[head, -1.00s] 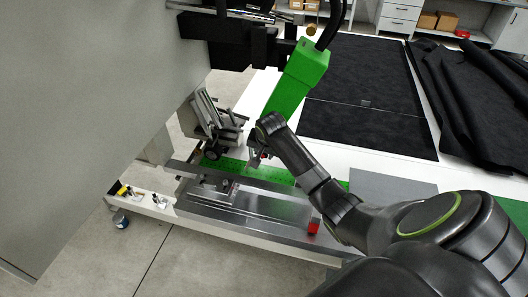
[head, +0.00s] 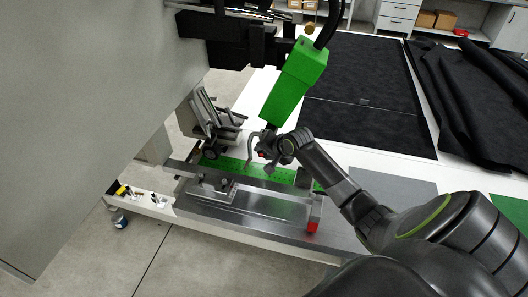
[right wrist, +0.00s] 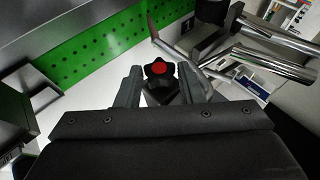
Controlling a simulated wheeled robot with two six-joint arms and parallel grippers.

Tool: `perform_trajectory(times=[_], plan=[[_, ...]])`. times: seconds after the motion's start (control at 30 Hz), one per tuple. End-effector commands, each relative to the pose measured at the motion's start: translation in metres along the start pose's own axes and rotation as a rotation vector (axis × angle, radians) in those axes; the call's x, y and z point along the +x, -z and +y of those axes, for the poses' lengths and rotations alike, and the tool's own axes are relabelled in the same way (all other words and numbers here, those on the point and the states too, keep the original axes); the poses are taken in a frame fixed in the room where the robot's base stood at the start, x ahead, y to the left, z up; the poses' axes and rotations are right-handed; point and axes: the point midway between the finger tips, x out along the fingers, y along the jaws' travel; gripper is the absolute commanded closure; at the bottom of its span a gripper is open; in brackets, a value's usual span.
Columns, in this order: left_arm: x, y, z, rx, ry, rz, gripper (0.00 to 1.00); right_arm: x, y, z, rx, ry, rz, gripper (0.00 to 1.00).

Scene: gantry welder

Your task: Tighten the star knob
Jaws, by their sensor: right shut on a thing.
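The star knob (right wrist: 158,70) is black and lobed with a red centre. It shows between my right gripper's fingers (right wrist: 160,82) in the right wrist view, and the fingers are shut on it. In the head view my right gripper (head: 267,147) reaches in from the right, just below the green welder head (head: 294,80). There the knob is small and mostly hidden by the gripper, with only a bit of red showing. My left gripper is not in view.
A green perforated plate (head: 232,165) runs behind a metal rail and clamp fixture (head: 213,190). Bent metal rods (right wrist: 190,60) pass close to the knob. A large grey panel (head: 80,110) fills the left. Black sheets (head: 365,95) cover the white table.

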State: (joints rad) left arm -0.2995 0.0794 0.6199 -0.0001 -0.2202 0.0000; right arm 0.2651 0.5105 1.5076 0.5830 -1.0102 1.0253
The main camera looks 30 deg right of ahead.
Motion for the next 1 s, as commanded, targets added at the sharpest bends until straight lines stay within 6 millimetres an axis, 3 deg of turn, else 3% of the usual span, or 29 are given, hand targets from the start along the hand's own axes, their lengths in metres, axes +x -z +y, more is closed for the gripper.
perform_trajectory(times=[0.73, 0.77, 0.9, 1.0], plan=[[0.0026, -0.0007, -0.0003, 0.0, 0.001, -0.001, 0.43, -0.0001, 0.0007, 0.0013, 0.039, 0.096, 0.002, 0.88], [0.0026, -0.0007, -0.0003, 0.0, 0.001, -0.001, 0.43, -0.0001, 0.0007, 0.0013, 0.039, 0.096, 0.002, 0.62], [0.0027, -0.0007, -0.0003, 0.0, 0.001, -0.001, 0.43, 0.0, 0.0005, 0.0014, 0.038, 0.095, 0.002, 0.44], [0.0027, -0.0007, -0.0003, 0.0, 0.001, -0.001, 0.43, 0.0001, 0.0003, 0.0015, 0.039, 0.095, 0.001, 0.44]])
